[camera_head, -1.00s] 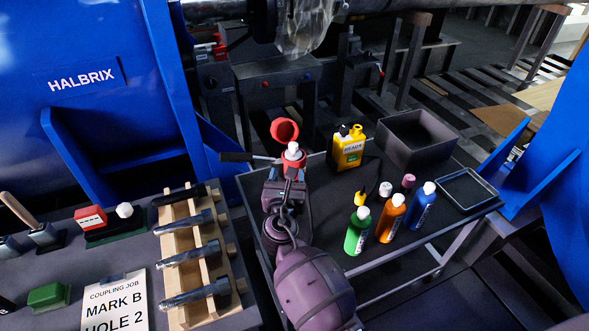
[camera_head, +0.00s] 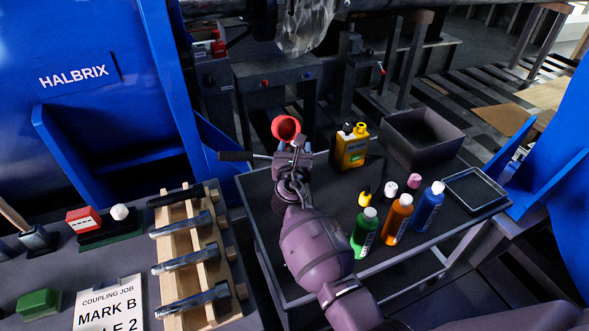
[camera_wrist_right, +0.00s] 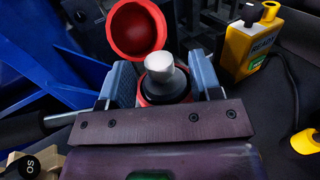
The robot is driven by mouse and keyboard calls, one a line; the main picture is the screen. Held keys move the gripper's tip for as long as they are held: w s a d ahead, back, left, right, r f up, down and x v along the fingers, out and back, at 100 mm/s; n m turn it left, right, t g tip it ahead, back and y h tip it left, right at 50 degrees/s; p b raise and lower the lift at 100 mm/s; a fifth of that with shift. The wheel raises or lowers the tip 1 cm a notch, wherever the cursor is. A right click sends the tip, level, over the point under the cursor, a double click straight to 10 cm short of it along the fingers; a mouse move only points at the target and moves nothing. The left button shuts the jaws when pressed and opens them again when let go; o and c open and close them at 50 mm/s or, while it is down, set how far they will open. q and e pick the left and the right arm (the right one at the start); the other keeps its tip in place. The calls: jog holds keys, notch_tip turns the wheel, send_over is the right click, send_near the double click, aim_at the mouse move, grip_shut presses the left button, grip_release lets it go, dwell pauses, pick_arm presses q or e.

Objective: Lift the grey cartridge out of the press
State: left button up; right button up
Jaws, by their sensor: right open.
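The press is a red-and-dark device with a round red cup (camera_head: 286,128) tipped open at its back and a dark lever (camera_head: 236,156) out to the left. In the right wrist view, the red cup (camera_wrist_right: 136,28) stands behind a light grey cap on a dark round body, the cartridge (camera_wrist_right: 160,67), seated upright in a red ring. My right gripper (camera_wrist_right: 163,84) is open, with one blue-grey finger on each side of the cartridge. Whether the fingers touch it I cannot tell. In the head view my right gripper (camera_head: 293,160) covers most of the press. My left gripper is not in view.
A yellow container (camera_head: 351,149) stands right of the press. Green (camera_head: 364,234), orange (camera_head: 397,219) and blue (camera_head: 429,207) bottles stand farther right, near an open dark box (camera_head: 421,139) and a shallow tray (camera_head: 476,190). A wooden rack (camera_head: 201,260) with metal rods is at left.

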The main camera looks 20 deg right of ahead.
grip_shut()
dwell(0.4)
jog(key=shift+r, duration=0.1)
